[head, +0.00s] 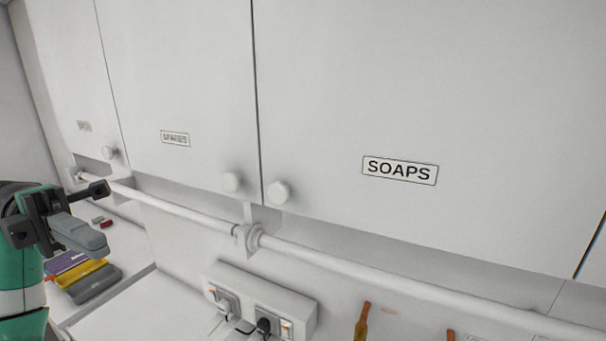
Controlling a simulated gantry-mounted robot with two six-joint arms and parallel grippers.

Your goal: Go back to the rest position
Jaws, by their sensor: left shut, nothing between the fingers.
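My left gripper (84,236) is at the left edge of the head view, on a green and black arm. Its grey fingers are shut with nothing between them. It hangs in front of the counter, below the wall cabinets and apart from them. My right gripper is not in view.
White wall cabinets (420,80) with round knobs fill the top, one labelled SOAPS (400,170). A white pipe (340,265) runs beneath them. A socket box (262,302) with plugs is below. Purple, yellow and grey items (90,283) lie at left. An orange-brown handle (362,322) shows below.

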